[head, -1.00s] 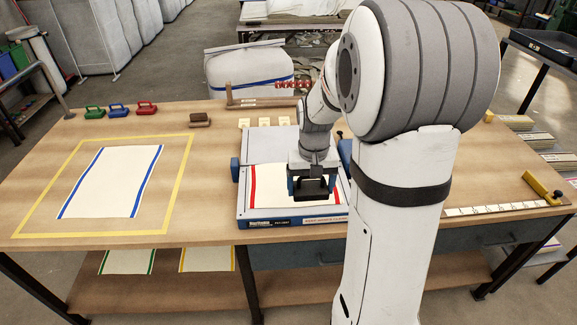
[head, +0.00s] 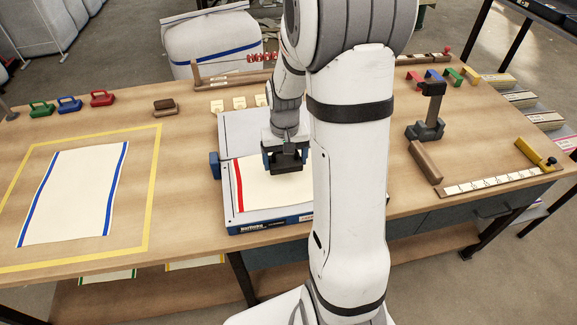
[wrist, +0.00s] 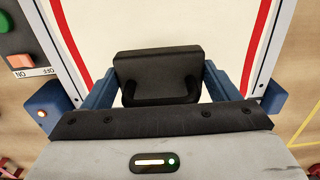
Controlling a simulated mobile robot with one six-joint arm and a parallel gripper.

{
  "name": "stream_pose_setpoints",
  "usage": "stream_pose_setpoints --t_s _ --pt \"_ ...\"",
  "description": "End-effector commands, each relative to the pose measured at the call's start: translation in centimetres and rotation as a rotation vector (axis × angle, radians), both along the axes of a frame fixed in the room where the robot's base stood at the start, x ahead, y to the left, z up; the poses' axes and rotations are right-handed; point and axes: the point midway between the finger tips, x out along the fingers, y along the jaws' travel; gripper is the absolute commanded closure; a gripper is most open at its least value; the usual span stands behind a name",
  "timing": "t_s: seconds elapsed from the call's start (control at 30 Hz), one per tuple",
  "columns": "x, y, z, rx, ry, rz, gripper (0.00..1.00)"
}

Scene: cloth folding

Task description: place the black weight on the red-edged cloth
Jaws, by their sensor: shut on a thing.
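The black weight (head: 289,167) is between the blue fingers of my gripper (head: 286,160), over the red-edged cloth (head: 262,194). In the wrist view the weight (wrist: 157,68) and its handle show between the two fingers (wrist: 158,88), which are shut on it. The cream cloth (wrist: 215,35) lies flat beneath, with a red band along each side. The weight is between the bands. I cannot tell whether its underside touches the cloth. My arm hides the cloth's right part in the head view.
The cloth lies on a white and blue press board (head: 270,222). A blue-edged cloth (head: 75,195) lies inside a yellow outline at left. Green, blue and red handled weights (head: 101,98) and a brown brush (head: 165,106) stand behind it. A black post stand (head: 431,115) is at right.

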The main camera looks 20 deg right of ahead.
Motion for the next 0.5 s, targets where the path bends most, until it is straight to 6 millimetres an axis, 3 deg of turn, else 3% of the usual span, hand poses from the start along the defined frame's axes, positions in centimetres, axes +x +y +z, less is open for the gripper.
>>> stream_pose_setpoints --t_s 0.33,0.5 --pt "0.1 0.5 -3.5 0.000 0.000 0.013 0.75" --pt "0.2 0.5 -4.2 -0.001 -0.003 0.014 0.75"
